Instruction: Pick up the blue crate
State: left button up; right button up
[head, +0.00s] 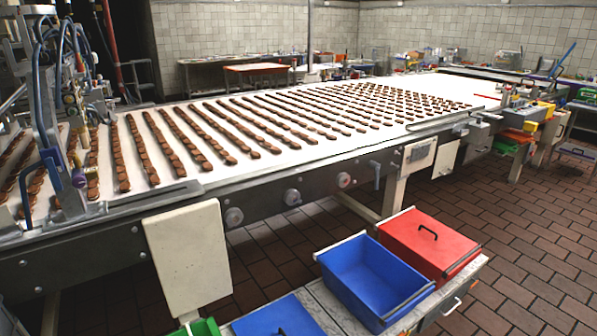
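An open blue crate (372,280) sits on a low grey-topped bench at the bottom centre-right. Neither of my grippers shows in the head view, so I see nothing held.
A red lidded crate (430,243) stands right behind the open blue crate. A green container (200,328) is at the bottom edge. A long conveyor (330,150) with rows of brown biscuits runs behind. The tiled floor (520,250) at right is clear.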

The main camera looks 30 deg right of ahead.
aim_at(368, 279)
jog(key=z, duration=1.65)
jog(key=u, duration=1.8)
jog(key=z, duration=1.8)
jog(key=i+l+u, duration=0.15)
jog(key=i+l, duration=0.15)
jog(key=i+l+u, duration=0.25)
jog(key=i+l, duration=0.25)
jog(key=l, duration=0.25)
jog(key=i+l+u, duration=0.15)
jog(key=l, duration=0.25)
jog(key=i, duration=0.1)
